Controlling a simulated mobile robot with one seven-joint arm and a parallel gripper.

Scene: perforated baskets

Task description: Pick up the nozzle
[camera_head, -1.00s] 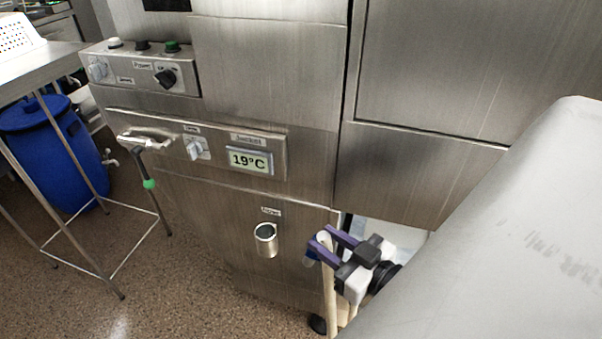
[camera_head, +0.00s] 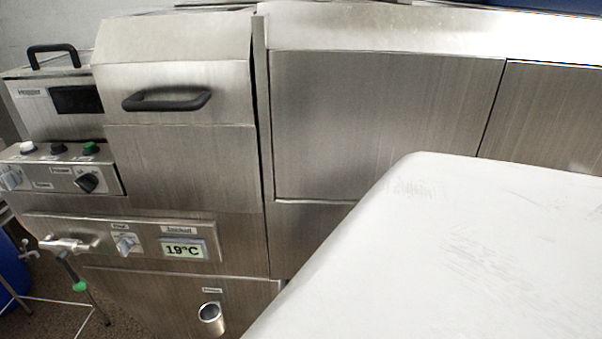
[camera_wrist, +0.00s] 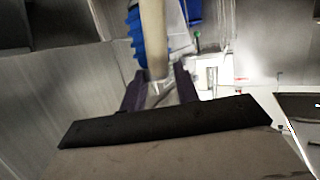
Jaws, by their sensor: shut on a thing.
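My gripper (camera_wrist: 161,74) shows in the wrist view, with its two dark purple fingers on either side of a pale beige tube (camera_wrist: 151,38). A blue ribbed piece, which I take for the nozzle (camera_wrist: 135,36), shows beside and behind the tube at the fingertips. My gripper is shut on it, though the contact is partly hidden by the tube and fingers. In the head view neither my gripper nor the nozzle shows.
In the head view, a steel machine has a panel with a 19°C display (camera_head: 183,250), a tap (camera_head: 68,245), a black handle (camera_head: 166,100) and a round metal holder (camera_head: 211,317). A blue barrel (camera_head: 12,272) stands at the left edge.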

